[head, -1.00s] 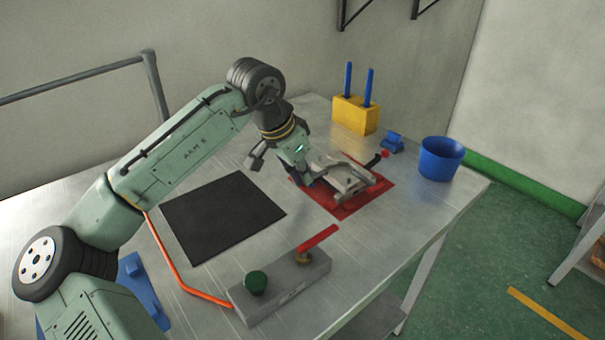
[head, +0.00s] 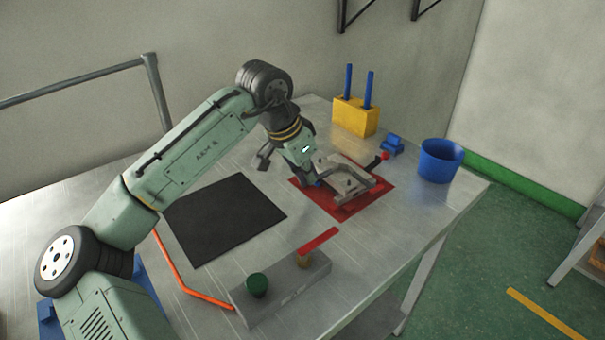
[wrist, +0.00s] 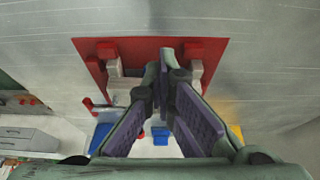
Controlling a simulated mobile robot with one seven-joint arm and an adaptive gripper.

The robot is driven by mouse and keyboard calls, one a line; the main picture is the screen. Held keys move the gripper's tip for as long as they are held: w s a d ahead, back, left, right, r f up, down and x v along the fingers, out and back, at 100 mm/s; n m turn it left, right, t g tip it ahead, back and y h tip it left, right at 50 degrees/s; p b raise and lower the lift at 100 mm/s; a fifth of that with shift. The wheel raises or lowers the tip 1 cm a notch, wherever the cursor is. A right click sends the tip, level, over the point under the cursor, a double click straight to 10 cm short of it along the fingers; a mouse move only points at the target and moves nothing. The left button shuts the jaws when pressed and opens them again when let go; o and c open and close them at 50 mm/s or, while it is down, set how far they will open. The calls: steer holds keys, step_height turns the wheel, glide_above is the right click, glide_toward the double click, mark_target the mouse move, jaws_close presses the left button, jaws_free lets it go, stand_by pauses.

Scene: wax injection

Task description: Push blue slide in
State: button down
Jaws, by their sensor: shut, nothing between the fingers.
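My gripper (head: 316,182) is low at the left side of a grey metal fixture (head: 366,196) on a red mat (head: 299,192). Its fingers are shut with nothing between them; they also fill the middle of the wrist view (wrist: 164,62). A blue block (head: 393,145) lies beyond the fixture, near a red knob (head: 384,156). The wrist view shows part of the fixture (wrist: 125,86) and red blocks (wrist: 107,50); the fingers hide the rest.
A yellow block (head: 356,117) with two blue rods stands behind, and a blue bucket (head: 440,160) at the right. A grey base (head: 280,290) with a green knob and red lever stands in front. A black mat (head: 225,217) lies bare at the left.

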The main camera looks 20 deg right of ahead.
steer(key=c, duration=2.3)
jaws_free()
steer(key=shift+d, duration=0.1)
steer(key=o, duration=1.5)
steer(key=shift+c, duration=0.2)
steer(key=shift+r, duration=0.1)
steer(key=v, duration=1.1)
steer(key=shift+r, duration=0.4)
